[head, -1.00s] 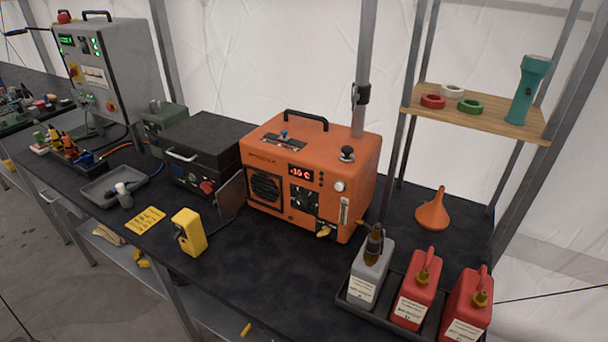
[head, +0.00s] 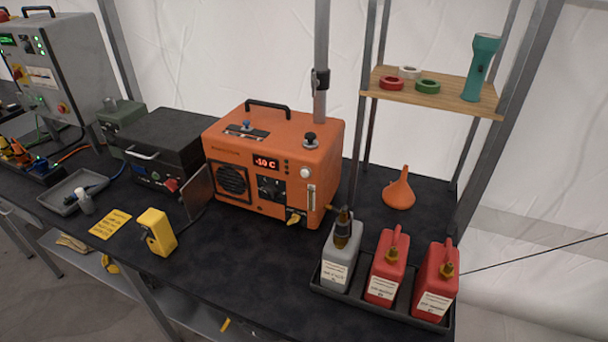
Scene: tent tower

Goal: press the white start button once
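The white start button (head: 305,173) is a small round white knob on the front face of the orange heater-like unit (head: 225,145), at its right side. It sits to the right of a red lit display (head: 266,163) that reads about -10 C. A black dial (head: 270,189) is below the display, and a black knob (head: 310,139) stands on the unit's top. Nothing covers the button. Neither of my grippers shows in the head view.
A tray (head: 320,287) with a grey can (head: 338,262) and two red cans (head: 387,262) stands right of the unit. An orange funnel (head: 399,192) is behind. A yellow device (head: 160,233) stands front left. The black table (head: 240,262) is clear before the unit.

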